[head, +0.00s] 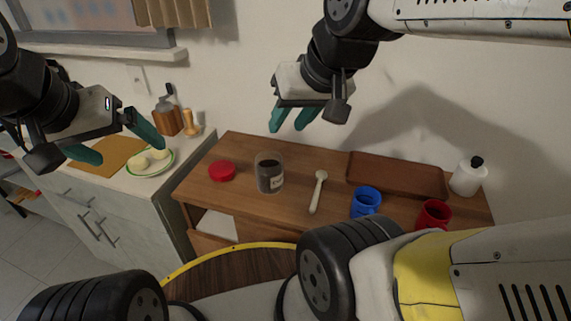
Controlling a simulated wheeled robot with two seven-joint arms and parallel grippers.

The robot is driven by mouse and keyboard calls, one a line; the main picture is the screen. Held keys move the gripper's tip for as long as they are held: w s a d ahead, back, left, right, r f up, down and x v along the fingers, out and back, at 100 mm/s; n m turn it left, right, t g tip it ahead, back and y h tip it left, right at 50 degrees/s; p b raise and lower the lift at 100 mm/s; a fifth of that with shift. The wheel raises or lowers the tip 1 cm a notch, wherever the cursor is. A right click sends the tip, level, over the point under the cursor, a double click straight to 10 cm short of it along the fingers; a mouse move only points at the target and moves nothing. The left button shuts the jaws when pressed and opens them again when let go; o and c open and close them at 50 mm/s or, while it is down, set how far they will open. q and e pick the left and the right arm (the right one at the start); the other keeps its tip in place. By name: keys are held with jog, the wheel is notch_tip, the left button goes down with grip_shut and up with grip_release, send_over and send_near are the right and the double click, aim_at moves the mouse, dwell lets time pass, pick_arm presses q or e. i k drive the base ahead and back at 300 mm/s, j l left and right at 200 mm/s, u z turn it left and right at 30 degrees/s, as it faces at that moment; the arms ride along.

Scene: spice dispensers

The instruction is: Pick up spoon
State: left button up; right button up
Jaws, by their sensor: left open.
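A pale spoon (317,193) lies on the wooden table (245,147), its bowl toward the wall and its handle toward me. It lies to the right of a glass jar (270,174) with dark contents and a label. My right gripper (290,122) hangs in the air above the back of the table, up and left of the spoon. Its two teal fingers are apart with nothing between them. My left gripper (115,142) is open and empty at the far left, in front of the side counter in the picture and well away from the spoon.
A red lid (222,171) lies left of the jar. Right of the spoon are a blue container (366,202), a red container (433,215), a brown tray (397,178) and a white bottle (468,177). A plate (150,165) holds pale round pieces.

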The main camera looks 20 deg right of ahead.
aim_at(320, 176)
jog(key=l+z, duration=0.15)
jog(key=z, duration=1.95)
jog(key=k+j+u, duration=0.1)
jog(key=u, duration=0.9)
jog(key=k+u, duration=0.25)
jog(key=k+j+u, duration=0.25)
jog(key=i+l, duration=0.1)
